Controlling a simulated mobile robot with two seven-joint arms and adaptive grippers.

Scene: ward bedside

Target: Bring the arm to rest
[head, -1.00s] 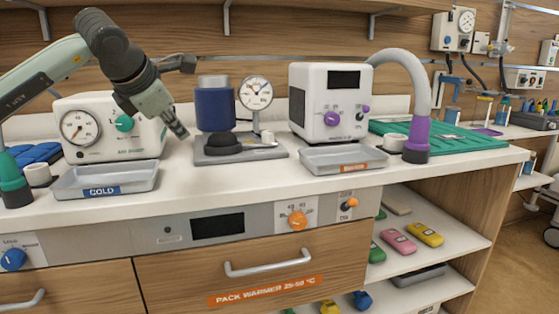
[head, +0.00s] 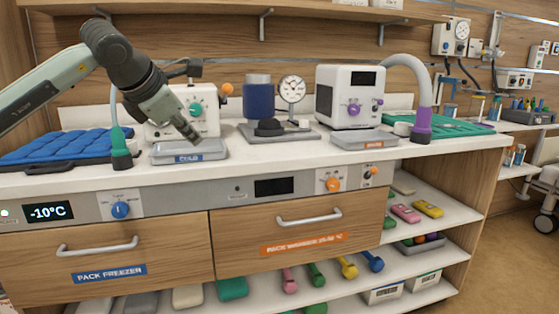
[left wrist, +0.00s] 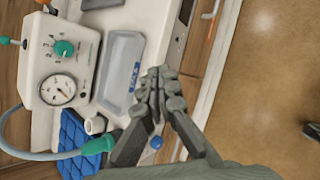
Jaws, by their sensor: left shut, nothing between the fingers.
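My left arm reaches in from the left in the head view. My left gripper (head: 190,133) is shut and empty, held in the air in front of the white dial machine and by the tray labelled COLD (head: 160,154). In the left wrist view the gripper (left wrist: 155,82) shows with its fingertips together and nothing between them. The cold tray (left wrist: 120,70) looks empty there and lies beside the fingers, apart from them as far as I can tell. My right gripper is in neither view.
The white counter (head: 240,154) holds a white dial machine (head: 212,115), a blue canister (head: 258,100), a white machine with a purple knob (head: 338,98) and a blue quilted pad (head: 50,148). Drawers (head: 100,245) and open shelves lie below.

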